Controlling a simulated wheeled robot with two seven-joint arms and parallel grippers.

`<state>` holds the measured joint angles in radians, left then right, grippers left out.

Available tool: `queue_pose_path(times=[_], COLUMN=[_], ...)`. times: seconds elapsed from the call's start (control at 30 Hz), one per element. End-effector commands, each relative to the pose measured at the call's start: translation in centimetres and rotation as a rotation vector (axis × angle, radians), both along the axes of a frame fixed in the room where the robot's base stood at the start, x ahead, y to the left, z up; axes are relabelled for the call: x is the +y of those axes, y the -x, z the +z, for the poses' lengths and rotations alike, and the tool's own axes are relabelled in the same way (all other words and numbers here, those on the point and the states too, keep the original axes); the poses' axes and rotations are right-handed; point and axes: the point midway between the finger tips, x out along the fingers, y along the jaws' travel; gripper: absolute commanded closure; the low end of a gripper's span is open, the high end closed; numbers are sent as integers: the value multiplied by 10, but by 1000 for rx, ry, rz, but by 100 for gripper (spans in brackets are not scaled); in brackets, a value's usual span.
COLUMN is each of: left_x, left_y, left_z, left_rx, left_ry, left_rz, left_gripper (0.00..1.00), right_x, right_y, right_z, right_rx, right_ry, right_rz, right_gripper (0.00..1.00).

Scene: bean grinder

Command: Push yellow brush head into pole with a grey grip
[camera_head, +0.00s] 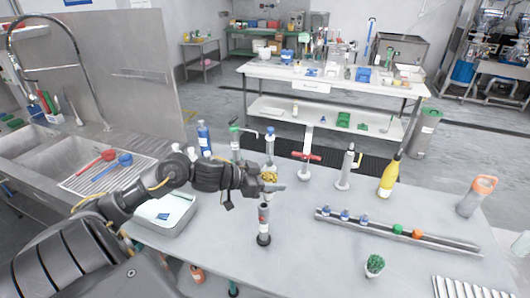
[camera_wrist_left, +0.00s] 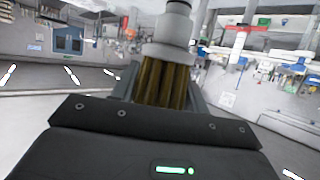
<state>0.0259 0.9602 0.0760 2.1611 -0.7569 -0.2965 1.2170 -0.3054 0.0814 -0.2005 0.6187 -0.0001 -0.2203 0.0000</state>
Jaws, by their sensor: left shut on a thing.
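The yellow brush head (camera_head: 269,176) is in my left gripper (camera_head: 272,188), above the bench. In the left wrist view its yellow-brown bristles (camera_wrist_left: 163,82) lie between the fingers, with a grey collar (camera_wrist_left: 167,42) above them in the picture. A short upright pole with a grey grip (camera_head: 264,213) stands on a round dark base (camera_head: 263,239) directly below the gripper in the head view. The gripper and its fingers hide the space around the pole's top, so I cannot tell whether the head touches it. My right gripper is not in view.
Several upright tools stand behind, including one with a red handle (camera_head: 305,156) and a grey one (camera_head: 347,168). A grey tray (camera_head: 164,213) lies left.

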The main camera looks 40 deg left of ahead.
Motion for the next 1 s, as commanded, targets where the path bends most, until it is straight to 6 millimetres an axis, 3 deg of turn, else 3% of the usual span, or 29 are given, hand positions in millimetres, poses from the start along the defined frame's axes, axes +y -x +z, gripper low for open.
queue_pose_path(times=[0.03, 0.2, 0.53, 0.73, 1.0], left_x=[10, 28, 29, 29, 28], left_y=[-3, -10, -10, -10, -10], left_z=[13, 22, 22, 25, -9], left_rx=[0, -9, -10, -7, -9], left_ry=[-6, -9, -8, -5, -7], left_rz=[27, 77, 81, 81, 79], left_gripper=[77, 77, 77, 77, 77], right_x=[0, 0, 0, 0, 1], right_y=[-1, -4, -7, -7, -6], right_z=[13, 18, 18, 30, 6], right_rx=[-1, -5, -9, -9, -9], right_ry=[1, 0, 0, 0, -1], right_rz=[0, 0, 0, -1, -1], right_gripper=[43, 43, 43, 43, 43])
